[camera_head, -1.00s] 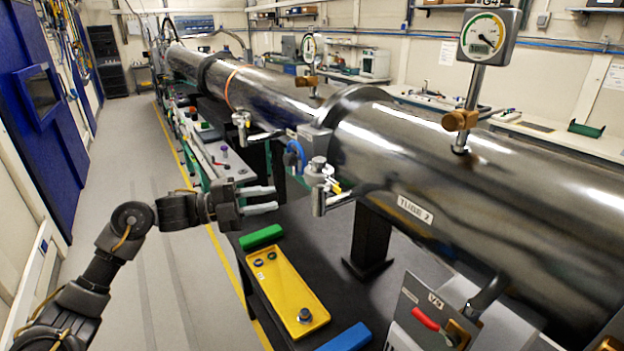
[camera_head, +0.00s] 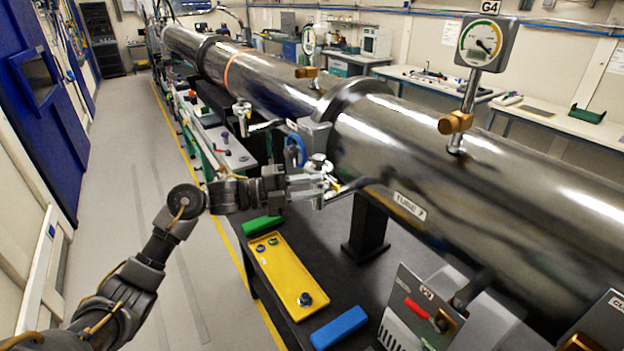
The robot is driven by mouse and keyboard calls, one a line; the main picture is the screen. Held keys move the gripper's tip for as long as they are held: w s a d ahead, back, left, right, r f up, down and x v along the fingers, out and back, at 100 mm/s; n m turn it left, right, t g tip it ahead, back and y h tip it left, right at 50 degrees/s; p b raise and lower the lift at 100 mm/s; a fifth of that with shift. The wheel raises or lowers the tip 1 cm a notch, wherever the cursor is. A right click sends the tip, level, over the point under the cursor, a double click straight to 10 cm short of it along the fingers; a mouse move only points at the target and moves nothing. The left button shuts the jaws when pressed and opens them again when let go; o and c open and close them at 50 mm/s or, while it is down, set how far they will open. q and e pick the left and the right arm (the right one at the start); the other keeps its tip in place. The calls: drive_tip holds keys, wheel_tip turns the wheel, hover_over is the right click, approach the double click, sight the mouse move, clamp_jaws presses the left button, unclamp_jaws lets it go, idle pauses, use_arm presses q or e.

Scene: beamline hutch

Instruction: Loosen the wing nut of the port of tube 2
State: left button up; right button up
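Tube 2 (camera_head: 480,190) is the large polished steel tube at the right, with a "TUBE 2" label (camera_head: 409,206). Its port (camera_head: 318,163) is a small metal fitting on a short side stub, with a clamp at its left end. The wing nut is too small to tell apart from the clamp. My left gripper (camera_head: 322,187) reaches in from the left, its fingertips at the port's clamp and overlapping it in view. The two fingers look apart, with a gap between them. Whether they touch the nut is not clear. My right gripper is out of view.
A yellow tray (camera_head: 290,278) with small round parts lies on the dark table below, between a green block (camera_head: 262,226) and a blue block (camera_head: 339,327). A valve box with a red handle (camera_head: 417,309) stands at lower right. A gauge (camera_head: 481,43) rises above the tube.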

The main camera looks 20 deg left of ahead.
use_arm(q)
drive_tip(key=shift+w+d, duration=0.1)
drive_tip(key=shift+d, duration=0.1)
clamp_jaws()
